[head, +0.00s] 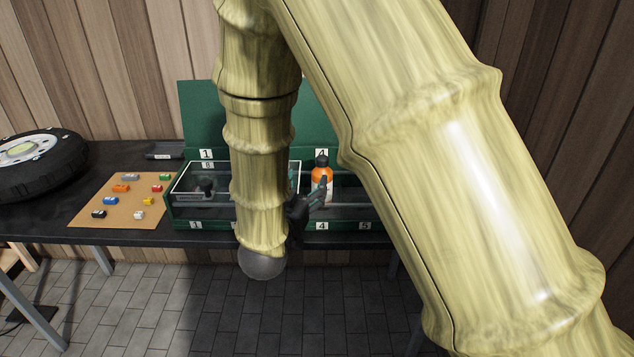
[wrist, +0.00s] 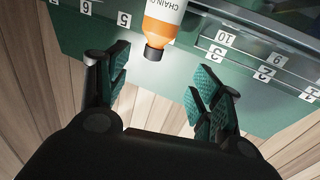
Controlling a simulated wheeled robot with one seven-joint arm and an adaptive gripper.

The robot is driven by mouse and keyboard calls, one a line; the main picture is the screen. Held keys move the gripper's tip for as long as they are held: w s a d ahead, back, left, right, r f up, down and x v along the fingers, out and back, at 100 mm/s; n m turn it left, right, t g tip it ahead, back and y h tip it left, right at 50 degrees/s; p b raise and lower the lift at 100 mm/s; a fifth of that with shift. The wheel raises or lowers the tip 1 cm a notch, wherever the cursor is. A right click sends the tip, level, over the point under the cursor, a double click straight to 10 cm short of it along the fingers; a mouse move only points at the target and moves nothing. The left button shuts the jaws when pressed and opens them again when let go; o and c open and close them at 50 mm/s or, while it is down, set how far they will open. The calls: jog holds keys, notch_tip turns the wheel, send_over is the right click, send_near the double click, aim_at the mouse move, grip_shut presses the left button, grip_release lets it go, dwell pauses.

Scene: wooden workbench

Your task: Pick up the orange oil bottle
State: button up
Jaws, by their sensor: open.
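The orange oil bottle (head: 321,177) stands upright in the green numbered box (head: 183,224), near the label 4. It has a dark cap and a pale label. My gripper (head: 312,196) is at the front of the box, close to the bottle and partly hidden by my arm. In the wrist view the bottle (wrist: 165,22) shows upside down, with its cap toward me and "CHAIN" on its label. My open gripper (wrist: 158,72) has one finger on each side of the cap's line. The fingers look empty and apart from the bottle.
A tan board (head: 122,208) with several small coloured blocks lies left of the box. A tyre (head: 38,165) lies at the far left of the dark bench. My arm hides the middle and right.

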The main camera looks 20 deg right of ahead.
aim_at(320, 165)
jog(key=x, duration=0.5)
jog(key=shift+w+d, duration=0.2)
jog(key=shift+d, duration=0.2)
jog(key=shift+w+d+r+p, duration=0.15)
jog(key=shift+w+d+p, duration=0.15)
jog(key=shift+d+p, duration=0.05)
jog(key=x, duration=0.4)
jog(key=shift+d+p, duration=0.2)
jog(key=shift+p, duration=0.1)
jog(key=shift+s, duration=0.1)
grip_shut()
